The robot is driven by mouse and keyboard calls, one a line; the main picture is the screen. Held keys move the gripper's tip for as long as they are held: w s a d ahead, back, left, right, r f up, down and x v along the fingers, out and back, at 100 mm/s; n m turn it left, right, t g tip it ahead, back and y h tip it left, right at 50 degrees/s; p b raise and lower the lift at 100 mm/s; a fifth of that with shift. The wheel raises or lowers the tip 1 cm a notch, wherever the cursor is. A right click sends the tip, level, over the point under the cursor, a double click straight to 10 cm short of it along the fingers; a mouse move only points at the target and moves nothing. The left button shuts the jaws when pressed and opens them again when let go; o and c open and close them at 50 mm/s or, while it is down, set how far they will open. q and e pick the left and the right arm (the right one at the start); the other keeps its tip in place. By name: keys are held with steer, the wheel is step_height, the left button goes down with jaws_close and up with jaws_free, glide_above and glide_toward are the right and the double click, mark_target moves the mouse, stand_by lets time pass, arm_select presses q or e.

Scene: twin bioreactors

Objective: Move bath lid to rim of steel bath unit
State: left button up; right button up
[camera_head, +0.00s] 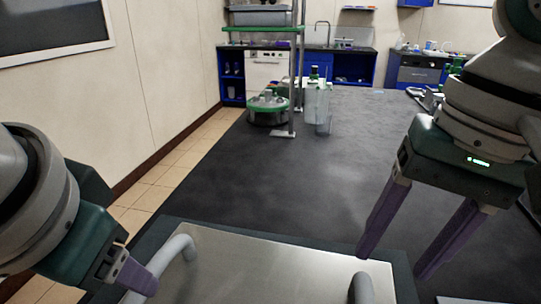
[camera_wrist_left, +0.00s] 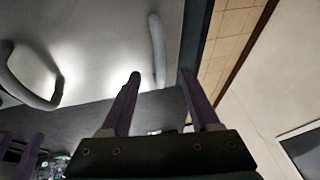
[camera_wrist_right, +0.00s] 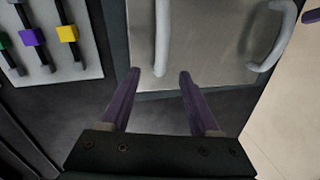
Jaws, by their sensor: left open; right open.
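The bath lid, a flat steel plate (camera_head: 260,268) with two grey bar handles, lies at the bottom of the head view. Its left handle (camera_head: 172,262) and right handle (camera_head: 361,288) stand up from it. My left gripper (camera_head: 150,284) is open beside the left handle; in the left wrist view that handle (camera_wrist_left: 157,48) appears in line with the gap between the fingers. My right gripper (camera_head: 391,265) is open near the right handle, which appears ahead of its fingers in the right wrist view (camera_wrist_right: 162,38). I cannot make out the bath unit's rim apart from the plate.
The dark bench top (camera_head: 310,170) is clear beyond the plate. A green-ringed vessel (camera_head: 267,108), a metal stand (camera_head: 294,90) and a clear container (camera_head: 317,103) stand at its far end. A pale panel with coloured sliders (camera_wrist_right: 55,50) lies beside the plate.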

mark_target(367, 290)
arm_select(q)
steer(key=x, duration=0.8)
steer(key=shift+w+a+f, duration=0.15)
steer(key=shift+w+f, duration=0.05)
steer(key=shift+f, duration=0.15)
arm_select(e)
steer(key=f, duration=0.3)
steer(key=a+f, duration=0.1)
steer(key=f, duration=0.2)
steer(key=a+f, duration=0.1)
steer(key=f, duration=0.1)
steer(key=shift+w+f, duration=0.25)
steer(key=shift+f, duration=0.15)
steer(key=shift+d, duration=0.1)
arm_select(q)
jaws_close()
arm_select(e)
jaws_close()
arm_select(q)
steer(key=shift+r, duration=0.1)
arm_select(e)
steer(key=shift+r, duration=0.1)
